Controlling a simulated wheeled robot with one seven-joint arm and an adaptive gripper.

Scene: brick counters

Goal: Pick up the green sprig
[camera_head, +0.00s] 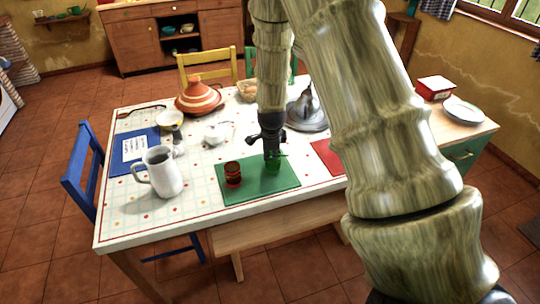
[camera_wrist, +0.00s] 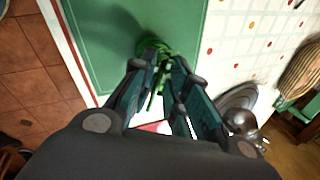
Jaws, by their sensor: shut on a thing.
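The green sprig (camera_wrist: 152,82) sits between my fingers in the wrist view, with its leafy end near the fingertips. In the head view the sprig (camera_head: 281,155) is a small green tuft at the tip of my gripper (camera_head: 272,155), just over the green placemat (camera_head: 230,193). My gripper also shows in the wrist view (camera_wrist: 160,60), its fingers shut on the sprig. A green glass (camera_head: 273,166) stands on the placemat right under the fingertips. I cannot tell whether the sprig is still partly inside it.
A red glass (camera_head: 232,174) stands on the placemat left of my gripper. A white jug (camera_head: 160,172), a blue placemat (camera_head: 130,150), a tagine (camera_head: 198,98) and a silver-domed dish (camera_head: 306,112) are on the table. A red mat (camera_head: 328,157) lies to the right.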

